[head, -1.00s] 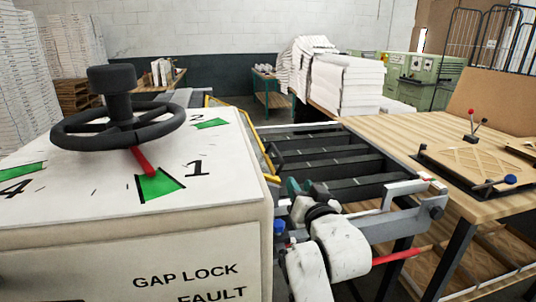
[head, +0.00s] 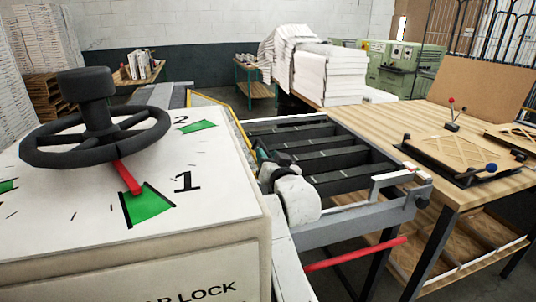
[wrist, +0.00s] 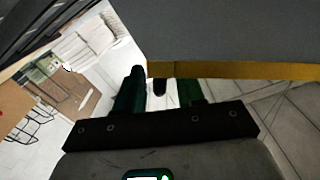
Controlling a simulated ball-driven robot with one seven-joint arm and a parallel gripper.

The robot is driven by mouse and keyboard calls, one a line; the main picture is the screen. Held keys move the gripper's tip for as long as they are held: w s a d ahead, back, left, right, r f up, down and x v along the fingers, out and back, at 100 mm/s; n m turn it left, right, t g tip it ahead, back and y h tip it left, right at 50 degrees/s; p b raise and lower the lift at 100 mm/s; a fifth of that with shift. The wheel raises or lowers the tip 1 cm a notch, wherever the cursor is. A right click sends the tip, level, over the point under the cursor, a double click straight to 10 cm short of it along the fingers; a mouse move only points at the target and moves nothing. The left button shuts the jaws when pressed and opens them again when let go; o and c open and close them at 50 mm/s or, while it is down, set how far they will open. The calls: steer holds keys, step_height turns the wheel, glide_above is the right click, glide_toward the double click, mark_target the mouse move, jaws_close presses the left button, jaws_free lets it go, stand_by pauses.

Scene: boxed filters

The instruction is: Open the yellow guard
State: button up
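The yellow guard (head: 236,122) shows as a yellow-edged frame behind the white dial box. In the wrist view a grey panel with a yellow edge (wrist: 235,71) fills the upper right and seems to be the guard. My gripper (wrist: 160,88) has two dark green fingers spread apart, close to the yellow edge. The right finger's tip is hidden behind that edge. A small black piece and a white strip show between the fingers; I cannot tell whether they touch. In the head view my gripper (head: 263,155) is small and partly hidden by my white arm, beside the guard.
The white box with a black handwheel (head: 95,135) and red pointer stands close on the left. A slatted dark conveyor bed (head: 325,150) lies beyond my arm. A wooden table (head: 400,125) with panels and knobbed levers is on the right. A red bar (head: 355,254) sticks out low.

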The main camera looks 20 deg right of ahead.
steer(key=shift+w, duration=0.55)
jaws_close()
steer(key=shift+f, duration=0.1)
